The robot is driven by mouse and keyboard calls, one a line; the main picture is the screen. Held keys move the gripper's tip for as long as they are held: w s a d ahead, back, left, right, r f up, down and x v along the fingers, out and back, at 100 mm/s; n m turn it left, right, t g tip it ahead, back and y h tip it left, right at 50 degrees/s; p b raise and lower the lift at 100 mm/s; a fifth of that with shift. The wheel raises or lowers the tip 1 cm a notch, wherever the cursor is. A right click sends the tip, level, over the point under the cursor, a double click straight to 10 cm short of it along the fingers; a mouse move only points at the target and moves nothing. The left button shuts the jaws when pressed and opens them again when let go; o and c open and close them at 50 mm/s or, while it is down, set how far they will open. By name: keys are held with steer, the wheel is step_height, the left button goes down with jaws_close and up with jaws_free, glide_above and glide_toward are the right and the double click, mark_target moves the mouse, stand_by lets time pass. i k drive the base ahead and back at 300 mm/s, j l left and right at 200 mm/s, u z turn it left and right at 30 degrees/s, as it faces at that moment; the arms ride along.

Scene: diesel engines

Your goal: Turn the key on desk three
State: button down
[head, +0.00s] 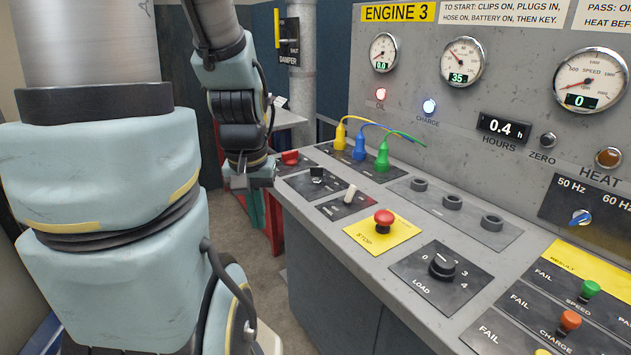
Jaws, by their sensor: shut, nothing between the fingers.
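The grey desk (300,205) under the yellow ENGINE 3 sign (399,12) runs along the right. A dark plate (300,187) near its far left end carries a small black upright piece (316,174), which may be the key; it is too small to be sure. My gripper (250,181) points down just left of the desk's edge, beside this plate and apart from it. Its fingers are shut and empty, and their tips are small and dark in this view.
A red knob (290,157), a pale toggle lever (350,193), a red STOP button (384,219) and a LOAD dial (442,266) stand up from the desk. Yellow, blue (360,148) and green plugs with cables stand behind.

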mark_target(317, 172)
steer(key=i+u, duration=0.15)
steer(key=u, duration=0.2)
steer(key=i+l+u, duration=0.1)
steer(key=u, duration=0.25)
steer(key=i+l+u, duration=0.15)
steer(key=u, duration=0.25)
